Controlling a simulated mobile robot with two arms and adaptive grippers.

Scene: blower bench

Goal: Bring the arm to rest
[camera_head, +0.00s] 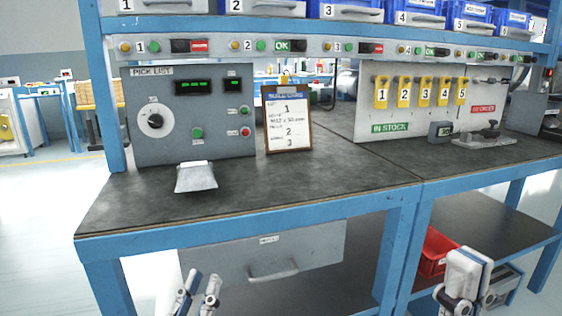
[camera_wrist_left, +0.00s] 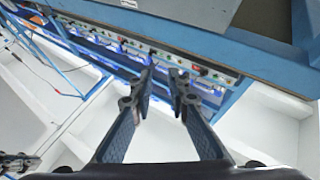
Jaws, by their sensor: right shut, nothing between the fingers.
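My left gripper (camera_head: 200,283) is at the bottom of the head view, in front of the bench and below the level of its top. Its two fingers stand apart with nothing between them. They also show apart and empty in the left wrist view (camera_wrist_left: 162,78). My right gripper (camera_head: 464,272) is at the bottom right of the head view, in front of the bench's lower shelf. It is shut and holds nothing. Most of both arms is out of view.
The blue-framed bench has a dark top (camera_head: 330,192) and a front edge close beyond both grippers. A grey drawer (camera_head: 310,258) hangs under it. A red bin (camera_head: 436,247) is on the lower shelf. A clipboard (camera_head: 288,120) and a pick-list panel (camera_head: 215,100) stand on top.

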